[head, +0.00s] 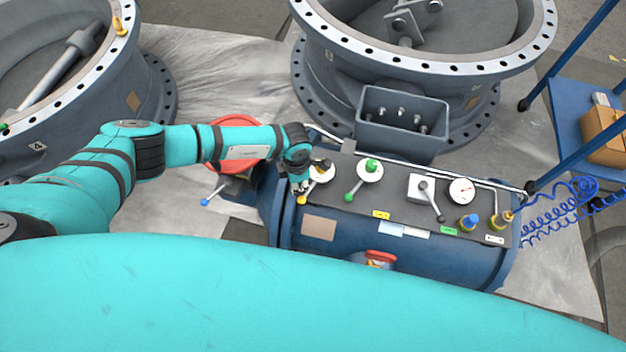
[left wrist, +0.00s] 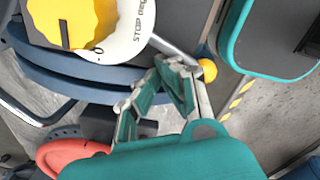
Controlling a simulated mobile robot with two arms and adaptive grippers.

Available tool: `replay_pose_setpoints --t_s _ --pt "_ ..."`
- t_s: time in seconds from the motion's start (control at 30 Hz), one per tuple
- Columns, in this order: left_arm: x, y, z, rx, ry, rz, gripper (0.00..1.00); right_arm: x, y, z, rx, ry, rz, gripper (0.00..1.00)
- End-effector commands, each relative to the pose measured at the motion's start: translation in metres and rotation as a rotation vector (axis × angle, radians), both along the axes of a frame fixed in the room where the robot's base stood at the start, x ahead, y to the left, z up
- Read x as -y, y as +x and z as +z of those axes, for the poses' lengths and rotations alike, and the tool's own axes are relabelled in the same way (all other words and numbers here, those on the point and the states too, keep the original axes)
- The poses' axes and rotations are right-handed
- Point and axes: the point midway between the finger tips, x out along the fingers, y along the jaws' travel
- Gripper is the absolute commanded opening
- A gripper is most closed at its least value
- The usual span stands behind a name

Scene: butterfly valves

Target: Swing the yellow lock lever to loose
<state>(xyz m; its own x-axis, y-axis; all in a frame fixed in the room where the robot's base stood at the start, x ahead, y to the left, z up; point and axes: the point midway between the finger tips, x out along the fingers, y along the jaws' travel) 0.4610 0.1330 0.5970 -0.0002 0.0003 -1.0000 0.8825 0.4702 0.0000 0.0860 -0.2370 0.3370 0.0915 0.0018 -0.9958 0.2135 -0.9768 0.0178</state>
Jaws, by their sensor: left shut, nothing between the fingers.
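The yellow lock lever has a yellow ball tip (head: 302,200) at the left end of the dark panel, below a white disc (head: 322,173). The left wrist view shows its yellow hub (left wrist: 75,22) on the white disc (left wrist: 128,38) with partly readable lettering, and a grey rod leading to the yellow ball (left wrist: 208,70). My left gripper (head: 297,186) is beside the lever, near its ball end. In the left wrist view its fingers (left wrist: 165,75) are closed and empty, close to the rod; I cannot tell whether they touch it. My right gripper is out of view.
The panel also carries a green lever (head: 349,196), a grey-handled lever (head: 436,210), a gauge (head: 461,190), and blue and yellow fittings. A red wheel (head: 232,165) is behind my left forearm. Large grey valve bodies (head: 400,70) stand behind; a blue cart (head: 570,110) is at right.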

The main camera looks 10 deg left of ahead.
Motion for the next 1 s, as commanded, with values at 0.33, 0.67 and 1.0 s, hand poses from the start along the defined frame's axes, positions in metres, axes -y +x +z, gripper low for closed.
replay_pose_setpoints --t_s 0.33,0.67,1.0 --pt "0.003 -0.002 0.001 -0.001 -0.002 -0.002 0.0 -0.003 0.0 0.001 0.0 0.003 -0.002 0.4" --pt "0.011 -0.01 0.001 -0.001 -0.002 -0.002 0.0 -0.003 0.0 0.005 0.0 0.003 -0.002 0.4" --pt "0.012 -0.01 0.0 0.0 -0.001 -0.001 0.0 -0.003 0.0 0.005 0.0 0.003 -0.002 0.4"
